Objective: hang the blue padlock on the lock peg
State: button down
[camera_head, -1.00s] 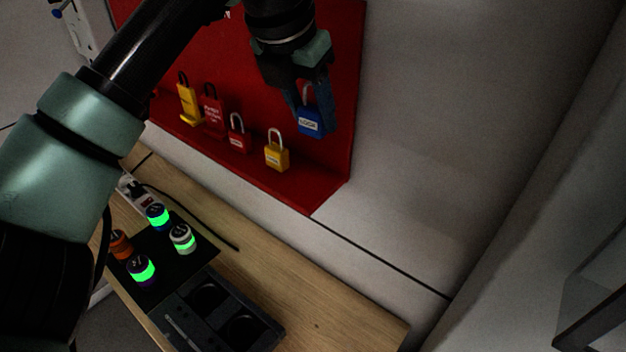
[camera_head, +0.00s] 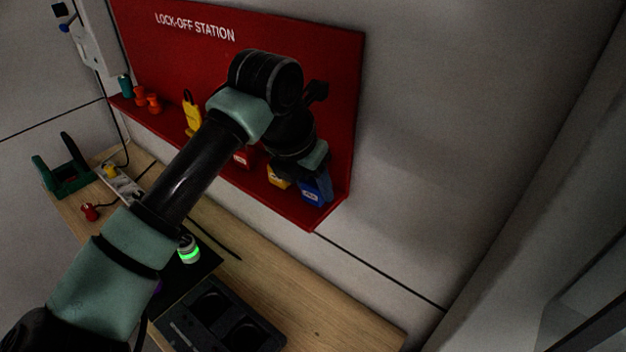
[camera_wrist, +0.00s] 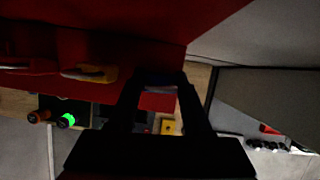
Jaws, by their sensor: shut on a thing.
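The blue padlock (camera_head: 313,191) is at the lower right of the red lock-off board, just right of the yellow padlock (camera_head: 278,177). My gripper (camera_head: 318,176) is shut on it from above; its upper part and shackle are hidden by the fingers. In the wrist view, a dim bluish strip of the blue padlock (camera_wrist: 161,87) shows between the fingertips of my gripper (camera_wrist: 160,78). I cannot make out the lock peg in either view, nor tell whether the padlock touches the board or its ledge.
The red board (camera_head: 340,90) has a ledge along its bottom. A red padlock (camera_head: 243,158) and a yellow tag (camera_head: 193,115) are further left, partly behind my arm. The wall right of the board is clear.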

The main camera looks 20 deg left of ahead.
jog(key=shift+f, duration=0.2)
jog(key=shift+c, duration=1.7)
grip_release()
jog(key=shift+r, duration=0.1)
jog(key=b+v, duration=0.5)
jog(key=v, duration=0.7)
jog(key=shift+a+r+b, duration=0.35)
jog(key=shift+r, duration=0.05)
